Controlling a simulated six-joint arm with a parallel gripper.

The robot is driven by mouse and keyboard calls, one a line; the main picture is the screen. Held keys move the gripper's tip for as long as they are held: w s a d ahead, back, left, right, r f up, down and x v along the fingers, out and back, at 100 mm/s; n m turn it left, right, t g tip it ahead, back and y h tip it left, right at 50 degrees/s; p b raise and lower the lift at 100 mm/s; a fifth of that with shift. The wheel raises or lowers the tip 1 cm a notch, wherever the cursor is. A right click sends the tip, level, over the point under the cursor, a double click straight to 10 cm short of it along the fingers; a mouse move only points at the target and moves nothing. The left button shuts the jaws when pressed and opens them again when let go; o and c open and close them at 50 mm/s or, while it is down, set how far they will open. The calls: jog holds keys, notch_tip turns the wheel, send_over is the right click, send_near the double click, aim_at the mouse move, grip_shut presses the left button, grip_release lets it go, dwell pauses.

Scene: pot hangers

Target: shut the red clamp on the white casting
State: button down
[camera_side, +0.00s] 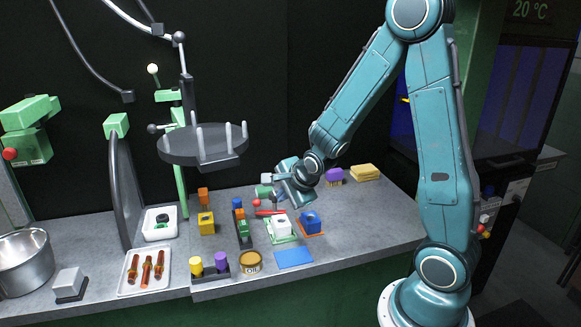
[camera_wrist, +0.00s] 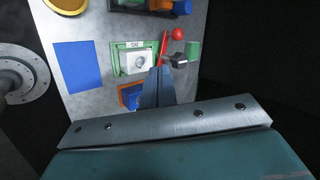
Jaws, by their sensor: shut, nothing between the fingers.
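The white casting (camera_side: 281,226) sits on a green fixture (camera_side: 284,238); in the wrist view the casting (camera_wrist: 138,62) has a round opening on top. The red clamp shows as a red handle (camera_side: 268,213) beside the casting, with a red ball (camera_side: 257,202) close by. In the wrist view the red handle (camera_wrist: 163,46) stands at the casting's right edge, the red ball (camera_wrist: 178,33) beyond it. My gripper (camera_wrist: 158,70) is shut and empty, its tips close to the handle's lower end. Whether they touch is unclear. In the side view my gripper (camera_side: 280,196) is just behind the clamp.
A blue block in an orange fixture (camera_side: 311,224) is right of the casting. A green cylinder (camera_wrist: 193,49) lies beside the clamp. A dark rack with coloured blocks (camera_side: 242,228) stands left. A flat blue plate (camera_side: 294,258) and a tin (camera_side: 250,262) are in front.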

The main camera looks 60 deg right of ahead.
jog(key=shift+w+f, duration=0.1)
dwell(0.3)
jog(key=x, duration=0.7)
jog(key=r+x, duration=0.1)
jog(key=x, duration=0.3)
jog(key=shift+w+d+f, duration=0.3)
jog(key=shift+w+d, duration=0.1)
jog(key=shift+w, duration=0.2)
jog(key=shift+w+d+f, duration=0.1)
jog(key=shift+w+d, duration=0.25)
jog(key=shift+w, duration=0.4)
